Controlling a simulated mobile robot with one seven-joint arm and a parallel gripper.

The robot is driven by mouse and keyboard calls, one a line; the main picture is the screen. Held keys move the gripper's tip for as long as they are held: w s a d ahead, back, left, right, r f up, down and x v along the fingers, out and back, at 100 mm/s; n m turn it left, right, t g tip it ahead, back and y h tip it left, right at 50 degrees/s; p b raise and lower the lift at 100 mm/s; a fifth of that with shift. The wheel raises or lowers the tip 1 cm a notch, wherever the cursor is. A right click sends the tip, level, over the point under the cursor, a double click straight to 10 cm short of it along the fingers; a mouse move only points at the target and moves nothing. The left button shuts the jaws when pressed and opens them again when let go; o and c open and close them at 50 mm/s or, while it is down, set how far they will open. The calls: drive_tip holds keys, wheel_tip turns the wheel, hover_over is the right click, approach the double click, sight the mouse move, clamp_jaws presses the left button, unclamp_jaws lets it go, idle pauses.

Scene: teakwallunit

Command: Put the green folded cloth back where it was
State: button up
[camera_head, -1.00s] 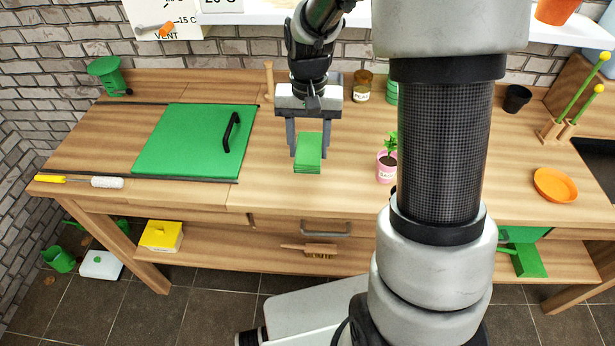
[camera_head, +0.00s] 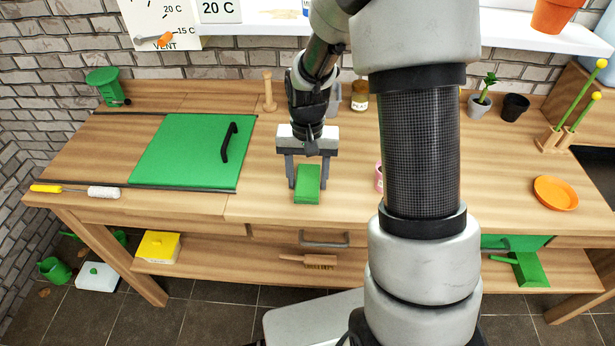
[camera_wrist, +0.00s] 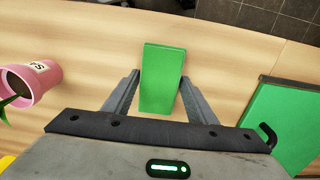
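The green folded cloth (camera_head: 307,183) is a small flat rectangular block near the front of the wooden workbench (camera_head: 270,203). My gripper (camera_head: 307,186) points down over it, with one finger along each long side. In the wrist view the cloth (camera_wrist: 161,75) lies between the two fingertips (camera_wrist: 160,82) and reaches out beyond them. The fingers appear shut on its sides. Whether its underside touches the bench or hangs just above it, I cannot tell.
A green board with a black handle (camera_head: 190,150) lies to the left. A pink pot (camera_wrist: 35,82) stands on the other side, mostly behind my arm in the head view. A jar (camera_head: 360,96) and wooden peg (camera_head: 268,90) stand behind. Bench around the cloth is clear.

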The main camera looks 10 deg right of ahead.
drive_tip(key=shift+o, duration=1.1)
